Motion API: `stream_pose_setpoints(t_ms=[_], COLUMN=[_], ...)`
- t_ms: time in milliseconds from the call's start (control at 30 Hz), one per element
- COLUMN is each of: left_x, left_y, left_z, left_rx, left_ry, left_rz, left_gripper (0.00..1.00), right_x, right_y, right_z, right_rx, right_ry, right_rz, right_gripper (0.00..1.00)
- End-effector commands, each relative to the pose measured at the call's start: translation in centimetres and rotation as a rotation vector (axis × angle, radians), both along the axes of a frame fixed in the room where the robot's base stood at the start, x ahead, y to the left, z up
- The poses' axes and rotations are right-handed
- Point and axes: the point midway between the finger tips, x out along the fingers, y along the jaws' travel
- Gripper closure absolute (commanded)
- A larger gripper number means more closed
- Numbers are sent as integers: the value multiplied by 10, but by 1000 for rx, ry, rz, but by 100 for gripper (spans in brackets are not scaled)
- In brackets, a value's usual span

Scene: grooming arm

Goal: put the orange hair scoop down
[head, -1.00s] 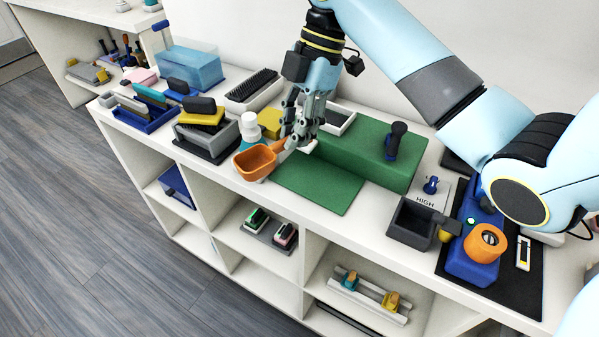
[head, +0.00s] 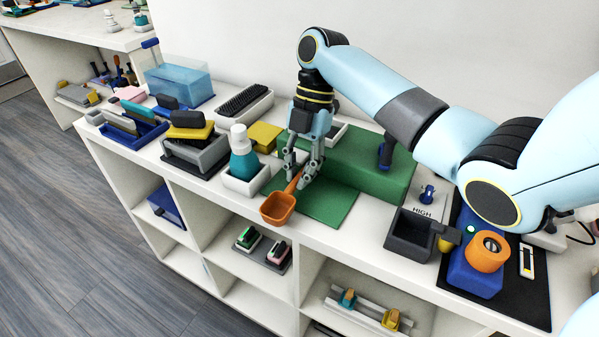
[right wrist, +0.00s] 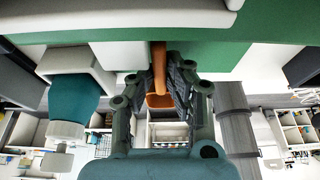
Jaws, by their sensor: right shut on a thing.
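The orange hair scoop (head: 278,208) is in my right gripper (head: 299,181), which is shut on its handle. In the head view the scoop's cup hangs at the front edge of the white counter, left of the flat green mat (head: 327,203). In the right wrist view the orange handle (right wrist: 158,58) runs between the two fingers (right wrist: 160,82), with part of the cup beyond. I cannot tell whether the scoop touches the counter. My left gripper is not in view.
A teal bottle in a white holder (head: 242,182) stands just left of the scoop. A raised green block (head: 365,170) is behind the mat. A dark open bin (head: 409,236) and an orange roll on a blue base (head: 487,252) stand to the right. Shelves are below.

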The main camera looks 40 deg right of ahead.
Motion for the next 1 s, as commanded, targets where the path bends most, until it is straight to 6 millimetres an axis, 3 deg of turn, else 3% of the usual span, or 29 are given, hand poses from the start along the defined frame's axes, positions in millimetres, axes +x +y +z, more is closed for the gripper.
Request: stream_pose_setpoints(t_ms=[300,333,500,800,1000], left_x=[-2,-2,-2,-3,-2], left_y=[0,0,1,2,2], left_z=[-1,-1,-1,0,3], left_rx=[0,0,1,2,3], left_ry=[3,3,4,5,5], left_rz=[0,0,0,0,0], left_gripper=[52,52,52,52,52], right_x=[0,0,0,1,6], right_y=[0,0,0,-1,-12], right_z=[-3,-3,-3,1,31], right_rx=[-1,-1,-1,-1,-4], right_ry=[-1,-1,-1,-2,-6], right_rz=[0,0,0,-1,-1], right_gripper=[100,82,63,63,63])
